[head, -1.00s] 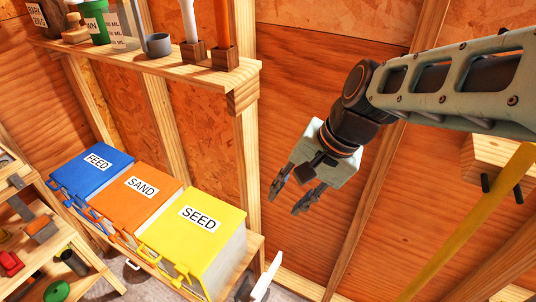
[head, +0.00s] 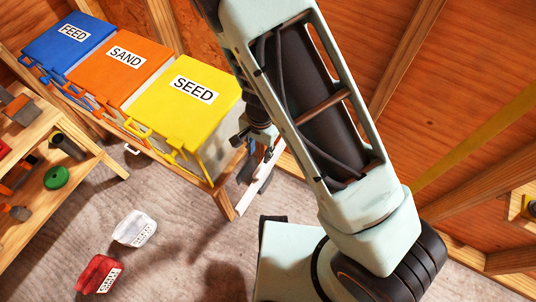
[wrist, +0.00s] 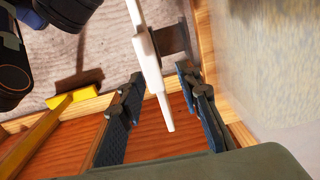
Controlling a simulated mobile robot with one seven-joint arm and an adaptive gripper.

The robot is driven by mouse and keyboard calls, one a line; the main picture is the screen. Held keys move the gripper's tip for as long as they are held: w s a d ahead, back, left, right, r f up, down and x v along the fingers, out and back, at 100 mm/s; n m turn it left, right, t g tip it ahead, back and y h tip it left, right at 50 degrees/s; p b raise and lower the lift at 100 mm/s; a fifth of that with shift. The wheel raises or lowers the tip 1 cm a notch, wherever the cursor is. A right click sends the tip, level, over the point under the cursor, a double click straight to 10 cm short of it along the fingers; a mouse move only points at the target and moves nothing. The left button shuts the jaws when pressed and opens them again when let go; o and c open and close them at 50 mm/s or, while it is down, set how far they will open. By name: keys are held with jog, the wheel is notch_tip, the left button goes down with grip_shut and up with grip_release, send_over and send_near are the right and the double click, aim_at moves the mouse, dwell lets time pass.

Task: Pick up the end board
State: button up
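A narrow white board-like piece (head: 248,188) stands beside the right end of the bin bench in the head view. It may be the end board; I see no label on it. In the wrist view the white piece (wrist: 146,58) runs lengthwise between my fingers, with a dark block beside it. My gripper (head: 260,138) is lowered near its upper end, partly hidden behind my arm. In the wrist view my gripper (wrist: 159,76) has its fingers apart, with gaps visible on both sides of the white piece.
Yellow SEED (head: 190,112), orange SAND (head: 118,82) and blue FEED (head: 66,48) bins stand close left of my gripper. A wooden shelf (head: 55,208) is at left.

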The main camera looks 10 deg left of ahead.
aim_at(264, 165)
jog(key=shift+h, duration=0.3)
jog(key=f+b, duration=0.1)
jog(key=f, duration=0.1)
jog(key=d+f+b, duration=0.1)
jog(key=f, duration=0.2)
jog(key=f+b, duration=0.1)
jog(key=f, duration=0.2)
jog(key=shift+s+d+f, duration=0.1)
jog(key=shift+s+d, duration=0.05)
jog(key=shift+s, duration=0.2)
jog(key=shift+f+b, duration=1.45)
jog(key=shift+f, duration=1.4)
jog(key=shift+f, duration=0.25)
grip_shut()
